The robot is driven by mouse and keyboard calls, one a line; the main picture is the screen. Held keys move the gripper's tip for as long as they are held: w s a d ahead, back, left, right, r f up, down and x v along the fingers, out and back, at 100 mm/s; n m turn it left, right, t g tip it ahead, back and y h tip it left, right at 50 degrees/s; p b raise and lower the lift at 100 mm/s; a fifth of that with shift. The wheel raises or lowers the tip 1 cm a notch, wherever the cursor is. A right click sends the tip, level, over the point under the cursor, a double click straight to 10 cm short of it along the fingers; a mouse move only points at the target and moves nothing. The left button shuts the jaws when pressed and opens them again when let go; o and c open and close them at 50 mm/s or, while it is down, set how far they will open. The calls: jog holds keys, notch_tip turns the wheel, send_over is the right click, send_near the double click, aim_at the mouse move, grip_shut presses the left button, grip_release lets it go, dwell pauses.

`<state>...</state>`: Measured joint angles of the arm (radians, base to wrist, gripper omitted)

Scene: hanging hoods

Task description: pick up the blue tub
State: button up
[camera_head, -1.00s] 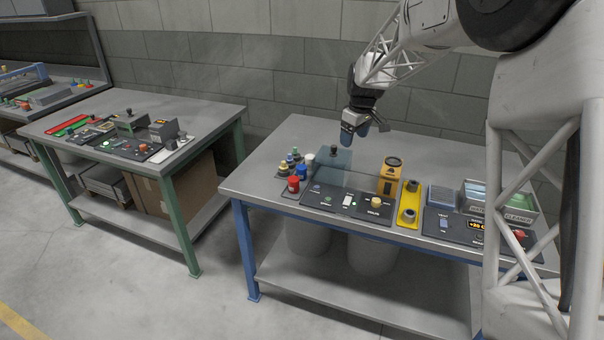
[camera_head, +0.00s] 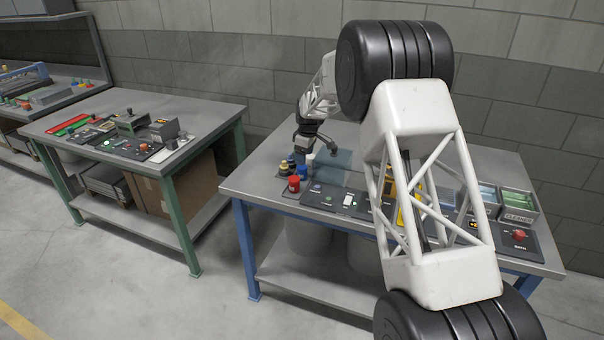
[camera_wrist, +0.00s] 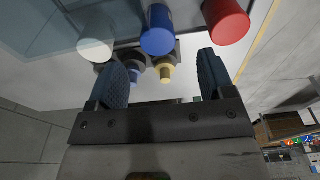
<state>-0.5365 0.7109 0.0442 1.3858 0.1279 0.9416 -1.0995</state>
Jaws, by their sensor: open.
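The blue tub (camera_head: 303,172) stands in the small group at the left end of the blue-legged bench, between a red tub (camera_head: 294,184) and a white tub (camera_head: 310,160). In the wrist view the blue tub (camera_wrist: 158,28) is at the top middle, with the white tub (camera_wrist: 95,45) to its left and the red tub (camera_wrist: 228,20) to its right. My gripper (camera_head: 314,143) is above the group in the head view. In the wrist view my gripper (camera_wrist: 163,77) is open and empty, its fingertips apart from the blue tub.
Small dark pieces with a yellow top (camera_wrist: 165,72) and a blue top (camera_wrist: 134,75) show between my fingers. A translucent panel (camera_head: 335,162) stands close by. A control panel (camera_head: 345,202) lies to the right. My arm hides part of the bench.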

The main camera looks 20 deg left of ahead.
aim_at(301, 172)
jog(key=shift+a+f, duration=0.25)
jog(key=shift+f, duration=0.05)
jog(key=shift+w+d+f, duration=0.1)
jog(key=shift+w+d, duration=0.05)
jog(key=shift+w, duration=0.05)
jog(key=shift+f, duration=1.25)
jog(key=shift+s+a+f, duration=0.1)
jog(key=shift+a+f, duration=0.05)
jog(key=shift+f, duration=0.7)
jog(key=shift+w+a+f, duration=0.1)
jog(key=shift+a+f, duration=0.1)
jog(key=shift+f, duration=0.7)
jog(key=shift+s+a+f, duration=0.1)
jog(key=shift+a+f, duration=0.05)
jog(key=shift+f, duration=0.7)
